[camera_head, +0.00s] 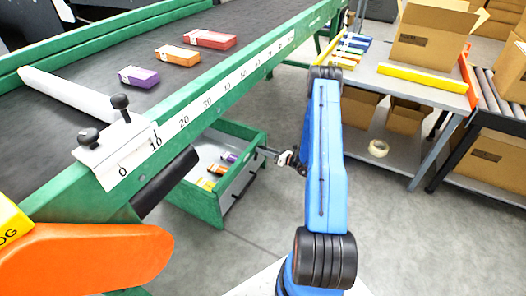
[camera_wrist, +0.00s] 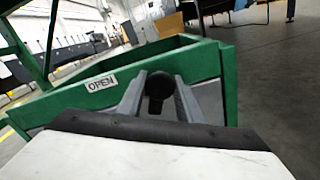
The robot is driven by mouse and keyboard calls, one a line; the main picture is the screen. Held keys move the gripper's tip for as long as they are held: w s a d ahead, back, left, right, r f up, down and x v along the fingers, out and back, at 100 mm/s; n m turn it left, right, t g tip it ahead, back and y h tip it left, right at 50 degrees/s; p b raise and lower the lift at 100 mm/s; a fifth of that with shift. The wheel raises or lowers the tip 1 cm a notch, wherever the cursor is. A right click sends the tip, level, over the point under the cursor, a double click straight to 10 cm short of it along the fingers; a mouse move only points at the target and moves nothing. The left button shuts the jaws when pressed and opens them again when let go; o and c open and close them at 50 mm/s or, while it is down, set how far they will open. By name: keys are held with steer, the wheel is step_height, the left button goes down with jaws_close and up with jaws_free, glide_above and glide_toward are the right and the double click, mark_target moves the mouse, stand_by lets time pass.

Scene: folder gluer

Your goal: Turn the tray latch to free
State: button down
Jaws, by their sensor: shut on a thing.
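The green tray (camera_head: 197,207) sits low under the conveyor, with several small orange and purple boxes inside. In the wrist view the tray's green rim (camera_wrist: 195,62) fills the middle, with a white OPEN label (camera_wrist: 102,83) left of the latch. The latch (camera_wrist: 158,84) shows as a dark round knob on the tray's front. My gripper (camera_wrist: 159,98) is shut on the latch knob, one grey finger on each side. In the head view my gripper (camera_head: 265,153) reaches the tray's right side. The latch's turn angle cannot be told.
The green-edged conveyor (camera_head: 225,92) with a number scale runs above the tray and carries a purple, an orange and a red box. A grey table (camera_head: 400,87) with cartons stands at the back right. The grey floor (camera_head: 410,230) right of my arm is clear.

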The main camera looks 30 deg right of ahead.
steer(key=m, duration=0.6)
steer(key=shift+m, duration=0.3)
steer(key=m, duration=0.6)
steer(key=shift+d, duration=0.1)
stand_by(0.3)
steer(key=c, duration=1.3)
jaws_free()
steer(key=shift+o, duration=0.2)
steer(key=shift+s+d, duration=0.1)
steer(key=v, duration=1.7)
steer(key=shift+s, duration=0.15)
